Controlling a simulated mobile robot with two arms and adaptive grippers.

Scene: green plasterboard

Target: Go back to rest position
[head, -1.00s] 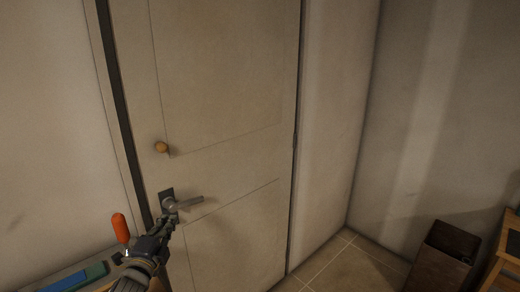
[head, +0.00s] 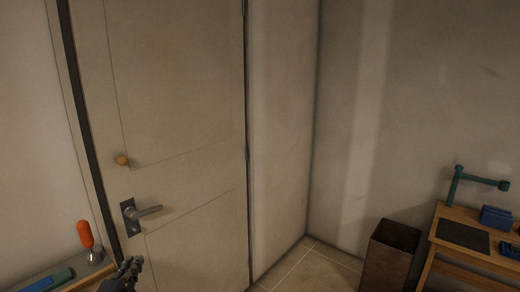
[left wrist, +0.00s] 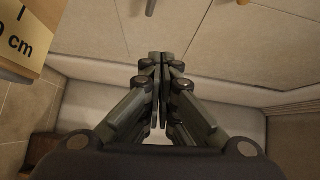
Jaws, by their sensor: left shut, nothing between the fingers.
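My left gripper (head: 132,268) is low at the left in the head view, below the door handle (head: 145,211) and apart from it. The left wrist view shows its fingers (left wrist: 159,60) shut together with nothing between them. The pale door (head: 180,150) stands closed in its frame, with a grey lever handle on a dark plate and a round brass knob (head: 122,160) above it. My right gripper is in neither view.
An orange-handled tool (head: 85,235) stands on a bench (head: 98,270) at the lower left. A brown bin (head: 388,262) and a wooden table (head: 445,212) with a green lamp-like arm (head: 458,182) are at the right. Tiled floor lies between.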

